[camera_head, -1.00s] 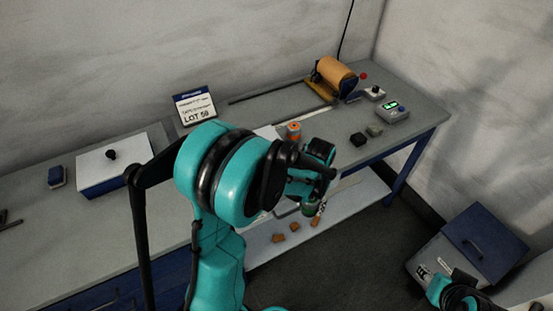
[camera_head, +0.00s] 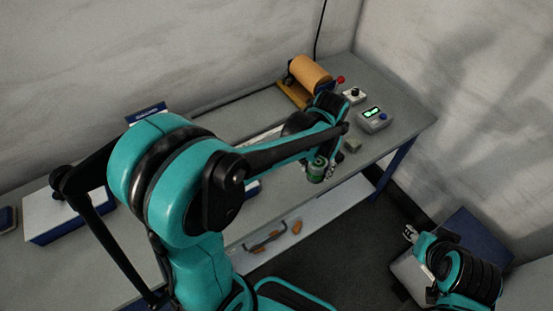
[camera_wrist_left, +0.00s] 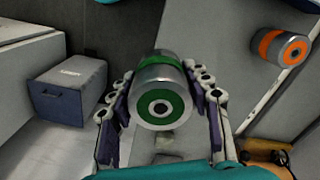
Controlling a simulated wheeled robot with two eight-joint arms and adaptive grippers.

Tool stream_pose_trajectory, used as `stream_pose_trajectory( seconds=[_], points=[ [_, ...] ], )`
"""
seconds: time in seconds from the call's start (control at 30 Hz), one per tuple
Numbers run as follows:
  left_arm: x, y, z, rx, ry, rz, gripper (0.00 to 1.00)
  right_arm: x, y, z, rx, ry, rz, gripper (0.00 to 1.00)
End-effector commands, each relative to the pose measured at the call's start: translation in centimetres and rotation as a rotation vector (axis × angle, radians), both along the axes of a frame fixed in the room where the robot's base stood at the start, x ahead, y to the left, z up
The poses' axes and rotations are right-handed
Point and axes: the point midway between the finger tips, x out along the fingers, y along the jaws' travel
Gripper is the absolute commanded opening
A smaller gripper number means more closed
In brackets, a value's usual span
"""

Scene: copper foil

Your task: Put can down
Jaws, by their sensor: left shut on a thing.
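My left gripper (camera_wrist_left: 163,105) is shut on a silver can with a green band and green end (camera_wrist_left: 162,90), one finger on each side of it. In the head view the left gripper (camera_head: 318,178) holds this green can (camera_head: 317,170) near the front edge of the grey bench (camera_head: 262,205). I cannot tell how high it is above the bench.
A copper-coloured roll on a stand (camera_head: 309,73), a knob box (camera_head: 354,95) and a meter with a green display (camera_head: 375,120) stand at the bench's right end. A small grey-green block (camera_head: 352,146) is near the gripper. A blue box (camera_wrist_left: 65,92) stands on the floor.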

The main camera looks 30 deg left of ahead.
Motion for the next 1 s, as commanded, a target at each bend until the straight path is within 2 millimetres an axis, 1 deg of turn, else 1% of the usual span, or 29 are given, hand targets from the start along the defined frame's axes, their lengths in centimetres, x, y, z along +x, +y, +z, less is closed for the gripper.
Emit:
stream_pose_trajectory(
  seconds=[0.17, 0.3, 0.4, 0.5, 0.6, 0.73, 0.9, 1.0],
  points=[
    [-0.1, 3.5, -2.3, 0.0, 0.0, 0.008, 0.12, 0.0, 0.0, -1.2, 0.0, 0.0, 0.0, 0.4],
    [-0.2, 6.9, -4.4, 0.0, 0.0, 0.008, 0.12, 0.0, 0.0, -2.2, 0.0, 0.0, 0.0, 0.4],
    [-0.3, 9.0, -5.6, 0.0, 0.0, 0.007, 0.12, 0.0, 0.0, -2.8, 0.0, 0.0, 0.0, 0.4],
    [-0.3, 10.4, -6.4, 0.0, 0.0, 0.004, 0.12, 0.0, 0.0, -3.1, 0.0, 0.0, 0.0, 0.4],
    [-0.4, 11.2, -6.8, 0.0, 0.0, 0.002, 0.12, 0.0, 0.0, -3.2, 0.0, 0.0, 0.0, 0.4],
    [-0.4, 11.3, -7.6, 0.0, 0.0, 0.0, 0.12, 0.0, 0.0, -3.6, 0.0, 0.0, 0.0, 0.4],
    [-0.3, 11.3, -10.3, 0.0, 0.0, 0.0, 0.12, 0.0, 0.0, -4.8, 0.0, 0.0, 0.0, 0.4],
    [-0.4, 11.3, -11.0, 0.0, 0.0, 0.0, 0.12, 0.0, 0.0, -5.0, 0.0, 0.0, 0.0, 0.4]
  ],
)
